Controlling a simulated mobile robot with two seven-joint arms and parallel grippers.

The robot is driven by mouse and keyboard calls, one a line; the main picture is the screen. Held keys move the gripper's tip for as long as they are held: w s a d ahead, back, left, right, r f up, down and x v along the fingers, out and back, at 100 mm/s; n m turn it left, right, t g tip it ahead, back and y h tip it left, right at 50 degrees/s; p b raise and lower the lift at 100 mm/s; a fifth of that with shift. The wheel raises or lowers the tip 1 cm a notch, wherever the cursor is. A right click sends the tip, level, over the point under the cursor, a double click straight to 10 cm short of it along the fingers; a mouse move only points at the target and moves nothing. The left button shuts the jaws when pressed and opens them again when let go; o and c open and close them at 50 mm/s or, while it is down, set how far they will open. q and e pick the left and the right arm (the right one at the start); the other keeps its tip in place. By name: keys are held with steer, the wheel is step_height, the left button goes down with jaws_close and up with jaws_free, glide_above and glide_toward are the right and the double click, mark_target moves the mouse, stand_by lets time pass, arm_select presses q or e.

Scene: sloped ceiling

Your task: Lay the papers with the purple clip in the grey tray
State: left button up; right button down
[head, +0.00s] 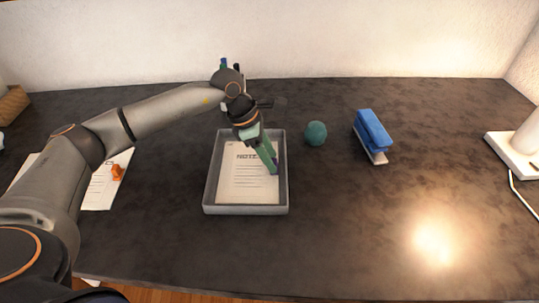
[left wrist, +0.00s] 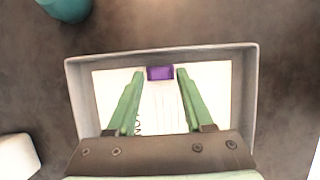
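The papers (head: 240,179) lie in the grey tray (head: 246,210), printed side up. In the left wrist view the papers (left wrist: 160,112) lie within the walls of the tray (left wrist: 248,75). The purple clip (left wrist: 160,73) is at their far edge there. My left gripper (head: 272,168) reaches down into the tray at its right side. In the left wrist view its green fingers (left wrist: 161,72) stand apart on either side of the clip, with a small gap at each side. My right gripper is not in view.
A teal ball (head: 316,133) and a blue stapler (head: 372,135) stand right of the tray. Papers with an orange clip (head: 117,172) lie at the left, partly behind my arm. A white lamp base (head: 515,155) is at the far right. The front right of the desk is clear.

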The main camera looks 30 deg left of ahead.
arm_select(q)
steer(key=shift+o, duration=1)
steer(key=v, duration=1.2)
steer(key=shift+r, duration=0.25)
steer(key=shift+s+a, duration=0.1)
